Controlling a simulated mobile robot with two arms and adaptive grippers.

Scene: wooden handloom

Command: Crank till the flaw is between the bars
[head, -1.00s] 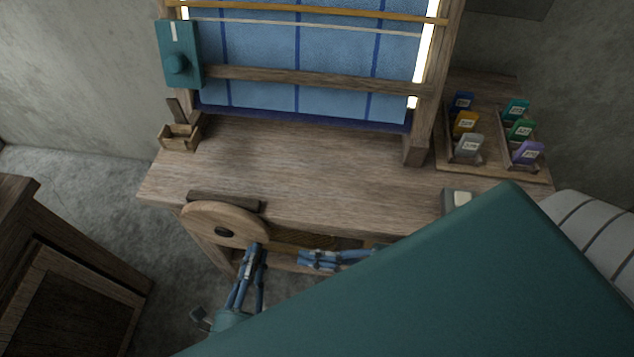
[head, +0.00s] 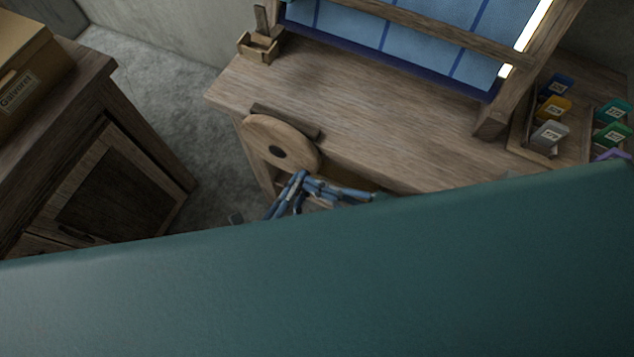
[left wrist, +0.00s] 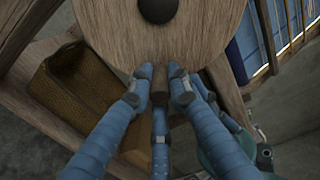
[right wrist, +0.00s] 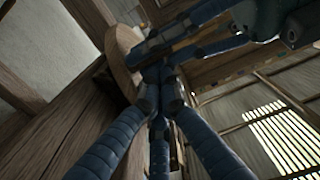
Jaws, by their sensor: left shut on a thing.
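The round wooden crank wheel (head: 282,143) with a dark hub is at the front left of the loom. In the left wrist view my left gripper (left wrist: 160,78) is shut on the short wooden handle (left wrist: 160,72) near the wheel's edge. My right gripper (right wrist: 161,88) is close beside the left one, by the wheel; whether its fingers are closed is unclear. The blue cloth (head: 415,35) with dark stripes hangs behind the lower wooden bar (head: 440,27). The upper bar is out of the head view. I see no flaw on the visible cloth.
My teal body covers the lower part of the head view. A wooden cabinet (head: 120,150) with a box (head: 25,75) stands at the left. A small wooden holder (head: 262,46) and several coloured cards (head: 552,108) sit on the loom's bench (head: 390,105). Bare floor lies between cabinet and loom.

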